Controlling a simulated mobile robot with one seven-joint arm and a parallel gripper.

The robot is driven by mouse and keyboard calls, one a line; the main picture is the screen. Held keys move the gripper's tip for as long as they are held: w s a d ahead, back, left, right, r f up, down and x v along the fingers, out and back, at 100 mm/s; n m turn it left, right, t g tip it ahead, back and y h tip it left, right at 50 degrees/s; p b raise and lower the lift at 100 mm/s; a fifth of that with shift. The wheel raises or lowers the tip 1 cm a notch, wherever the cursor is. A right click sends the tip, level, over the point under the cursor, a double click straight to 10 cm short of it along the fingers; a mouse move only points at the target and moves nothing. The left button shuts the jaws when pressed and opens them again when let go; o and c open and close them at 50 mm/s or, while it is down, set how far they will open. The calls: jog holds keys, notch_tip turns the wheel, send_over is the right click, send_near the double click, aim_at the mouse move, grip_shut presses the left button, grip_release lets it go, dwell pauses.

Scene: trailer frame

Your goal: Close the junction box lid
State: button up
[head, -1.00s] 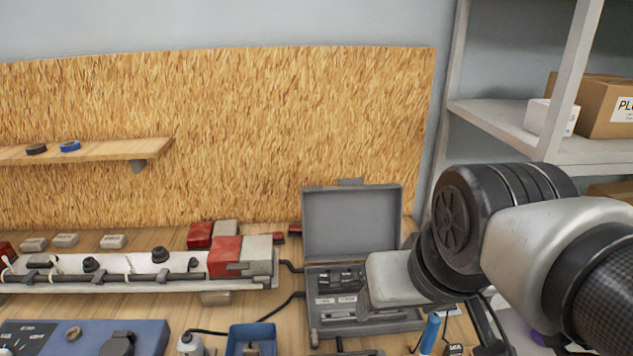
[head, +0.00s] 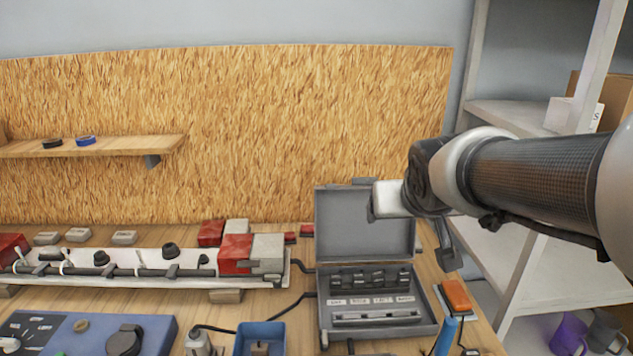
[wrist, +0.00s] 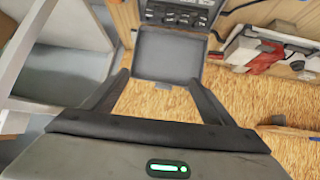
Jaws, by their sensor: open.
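The grey junction box (head: 428,322) stands on the workbench, with a row of black terminals and white labels visible inside. Its lid (head: 355,235) stands open and roughly upright at the back, with a small tab on its top edge. In the wrist view the lid (wrist: 168,55) lies beyond and between the fingertips, with the box (wrist: 180,14) at the top. My gripper (wrist: 158,77) is open with nothing held. In the head view a dark finger (head: 447,258) shows right of the lid, and my wrist overlaps the lid's upper right corner. Contact with the lid cannot be told.
A blue bin (head: 259,338), an orange block (head: 456,296) and a blue cylinder (head: 446,337) are near the box. A rail with red and grey blocks (head: 236,255) lies left. A chipboard panel (head: 260,130) rises behind, and a white shelf rack (head: 500,112) stands right.

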aim_at(365, 178)
jog(key=w+f+t, duration=0.1)
jog(key=w+f, duration=0.2)
jog(key=w, duration=0.7)
jog(key=w+f+t+y+b, duration=0.1)
jog(key=w+f, duration=0.2)
jog(key=w, duration=0.8)
jog(key=w+f+t+b, duration=0.1)
jog(key=w+f+t, duration=0.1)
jog(key=w, duration=0.9)
jog(key=shift+w+f+n+y, duration=0.15)
jog(key=shift+f+n+y, duration=0.15)
jog(key=shift+f, duration=0.1)
jog(key=c, duration=1.5)
jog(key=shift+f+b, duration=0.1)
jog(key=shift+b, duration=0.4)
